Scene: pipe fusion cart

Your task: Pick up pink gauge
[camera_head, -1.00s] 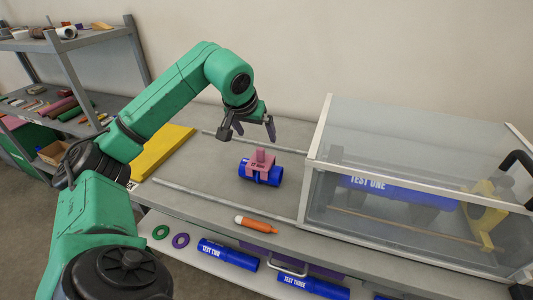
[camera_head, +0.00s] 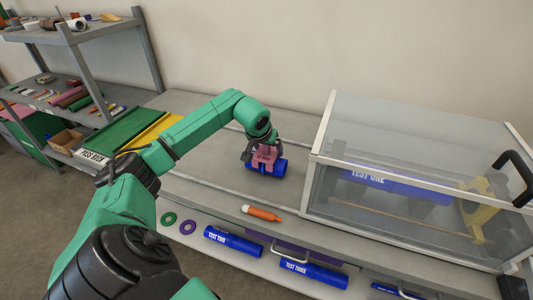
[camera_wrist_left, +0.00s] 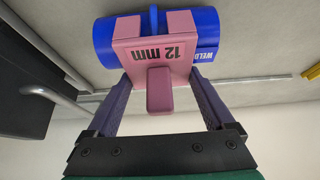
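The pink gauge (camera_head: 265,157), marked 12 mm, sits over a blue pipe (camera_head: 281,168) on the grey cart top. In the left wrist view the pink gauge (camera_wrist_left: 154,45) shows its upright pink tab facing the camera, with the blue pipe (camera_wrist_left: 104,42) behind it. My left gripper (camera_head: 262,147) is down at the gauge. In the wrist view its two fingers (camera_wrist_left: 161,84) stand apart on either side of the tab, with visible gaps between them and the tab. The fingertips' contact with the gauge body is unclear. My right gripper is not in view.
A clear-walled box (camera_head: 420,120) with a metal frame stands right of the gauge. An orange marker (camera_head: 262,214) lies near the front edge. Blue pipes (camera_head: 233,243) and rings (camera_head: 188,227) lie on the lower shelf. A shelf rack (camera_head: 148,50) stands at left.

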